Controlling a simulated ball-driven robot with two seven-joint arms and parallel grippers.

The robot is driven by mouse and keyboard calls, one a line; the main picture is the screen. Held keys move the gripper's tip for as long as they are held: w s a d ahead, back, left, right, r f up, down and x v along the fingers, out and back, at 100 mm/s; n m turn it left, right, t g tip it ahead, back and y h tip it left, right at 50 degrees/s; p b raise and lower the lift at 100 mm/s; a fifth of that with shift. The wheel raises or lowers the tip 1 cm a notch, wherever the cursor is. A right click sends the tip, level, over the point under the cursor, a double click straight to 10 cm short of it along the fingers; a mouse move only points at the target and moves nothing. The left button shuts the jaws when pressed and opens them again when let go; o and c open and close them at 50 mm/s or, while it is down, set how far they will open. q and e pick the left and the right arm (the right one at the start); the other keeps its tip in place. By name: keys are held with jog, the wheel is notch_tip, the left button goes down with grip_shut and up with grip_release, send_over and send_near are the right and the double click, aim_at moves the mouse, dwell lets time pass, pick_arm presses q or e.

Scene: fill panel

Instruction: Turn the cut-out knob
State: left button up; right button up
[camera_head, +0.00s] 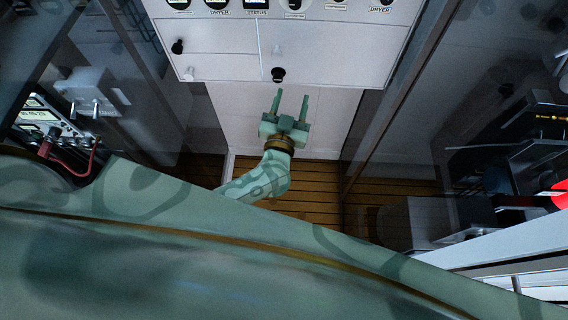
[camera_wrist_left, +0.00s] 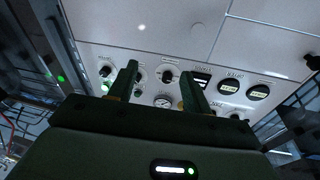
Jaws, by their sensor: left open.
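A pale control panel (camera_head: 230,50) fills the top middle of the head view. Black knobs stick out of it: one at its lower middle (camera_head: 278,74), one at its left (camera_head: 177,47) and one in the top row (camera_head: 295,4). That top-row knob also shows between my fingers in the left wrist view (camera_wrist_left: 167,76). No label that I can read says which is the cut-out knob. My left gripper (camera_head: 290,101) is open and empty, its fingers pointing toward the panel just below the lower-middle knob, apart from it in the picture. My right gripper is not in view.
Round gauges (camera_wrist_left: 229,87) and a small display (camera_wrist_left: 201,80) line the panel. A grey box with levers (camera_head: 88,90) stands at the left. Dark equipment (camera_head: 530,130) with a red light is at the right. Wooden floor (camera_head: 310,190) shows below the panel.

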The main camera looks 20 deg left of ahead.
pick_arm(q)
jog(key=s+f+m+g+h+b, duration=0.1)
jog(key=s+f+m+h+b, duration=0.1)
jog(key=f, duration=0.8)
jog(key=s+f+m+g+h+b, duration=0.2)
jog(key=s+f+b, duration=0.1)
jog(key=f, duration=0.8)
jog(key=shift+s+a+f+g+b, duration=0.2)
jog(key=shift+a+g+b, duration=0.15)
jog(key=shift+b, duration=0.25)
jog(key=s+a+f+g+b, duration=0.35)
jog(key=s+f, duration=0.45)
jog(key=f, duration=0.4)
jog(key=s+a+f+g+b, duration=0.2)
jog(key=s+f+g, duration=0.3)
jog(key=s+f, duration=0.5)
jog(key=s+a+f+g+y+b, duration=0.1)
jog(key=s+a+f+g+b, duration=0.2)
jog(key=s+f, duration=0.4)
jog(key=s+a+f+g+y+b, duration=0.1)
jog(key=s+a+f+g+b, duration=0.2)
jog(key=s+f, duration=0.5)
jog(key=s+b, duration=0.1)
jog(key=s, duration=0.4)
